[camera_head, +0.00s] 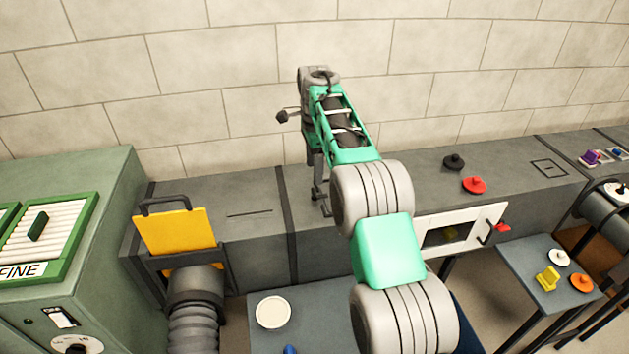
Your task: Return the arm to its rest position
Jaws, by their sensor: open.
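My green and grey arm reaches from the bottom right up over the long grey duct (250,190) toward the brick wall. Its wrist bends down at the far end. My gripper (321,197) hangs below the wrist, small and partly hidden behind the arm, just over or in front of the duct's top edge; I cannot tell whether it touches. It is open, and I see nothing held in it.
A yellow handled plate (175,231) stands in the duct's left end. Black (453,162) and red (474,185) knobs sit on the duct top, above an open white hatch (463,230). A green cabinet (115,200) stands left. A side table (527,268) holds small pieces.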

